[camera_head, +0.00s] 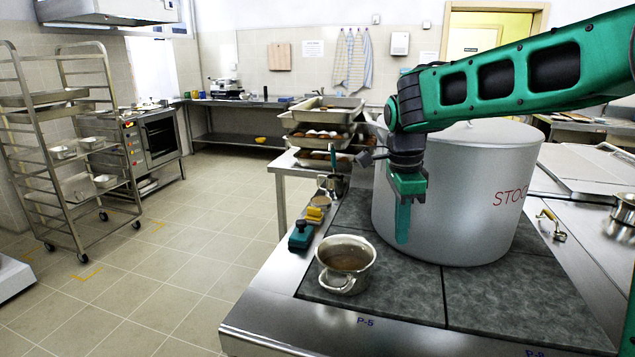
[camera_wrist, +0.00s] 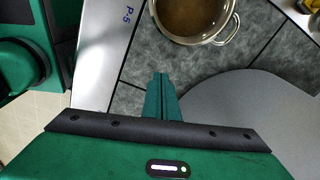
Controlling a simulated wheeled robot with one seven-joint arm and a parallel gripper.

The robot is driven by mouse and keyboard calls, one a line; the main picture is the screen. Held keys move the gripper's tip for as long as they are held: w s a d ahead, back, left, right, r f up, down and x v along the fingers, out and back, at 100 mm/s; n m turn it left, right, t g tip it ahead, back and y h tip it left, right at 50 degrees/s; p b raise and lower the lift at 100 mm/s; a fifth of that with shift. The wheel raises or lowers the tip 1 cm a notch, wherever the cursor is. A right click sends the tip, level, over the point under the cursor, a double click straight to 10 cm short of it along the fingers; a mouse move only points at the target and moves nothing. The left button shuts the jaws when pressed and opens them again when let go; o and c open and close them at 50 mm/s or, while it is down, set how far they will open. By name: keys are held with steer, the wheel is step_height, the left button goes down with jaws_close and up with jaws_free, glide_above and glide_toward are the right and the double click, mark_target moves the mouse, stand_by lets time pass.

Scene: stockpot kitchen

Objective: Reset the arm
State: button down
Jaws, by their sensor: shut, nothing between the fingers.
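My green arm reaches in from the right in the head view, bent down at the wrist. My gripper (camera_head: 403,240) points downward in front of the big stockpot (camera_head: 480,200), and its fingers are shut with nothing between them. In the wrist view, the shut fingers of my gripper (camera_wrist: 161,85) point toward the grey tiled cooktop. A small steel pot (camera_head: 346,283) with brownish liquid stands on the cooktop left of the gripper. The same pot shows at the top of the wrist view (camera_wrist: 190,22). I cannot tell if the fingers touch the stockpot.
The cooktop (camera_head: 400,292) has free room in front of the stockpot. A green-and-black item (camera_head: 302,234) and yellow pieces (camera_head: 315,215) lie along its left edge. Stacked trays (camera_head: 325,130) stand behind. A wheeled rack (camera_head: 60,160) stands far left, with open floor between.

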steer(key=s+d+f+n, duration=0.1)
steer(key=s+d+n, duration=0.5)
steer(key=s+d, duration=1.15)
steer(key=s+d+f+n, duration=0.2)
steer(key=s+f+n, duration=0.1)
steer(key=s, duration=0.4)
steer(key=s+d+f+n+y, duration=0.1)
steer(key=s+f+n, duration=0.1)
steer(key=s, duration=0.5)
steer(key=shift+s+d+f+n, duration=0.15)
steer(key=shift+d+f+n, duration=0.25)
steer(key=shift+f, duration=0.1)
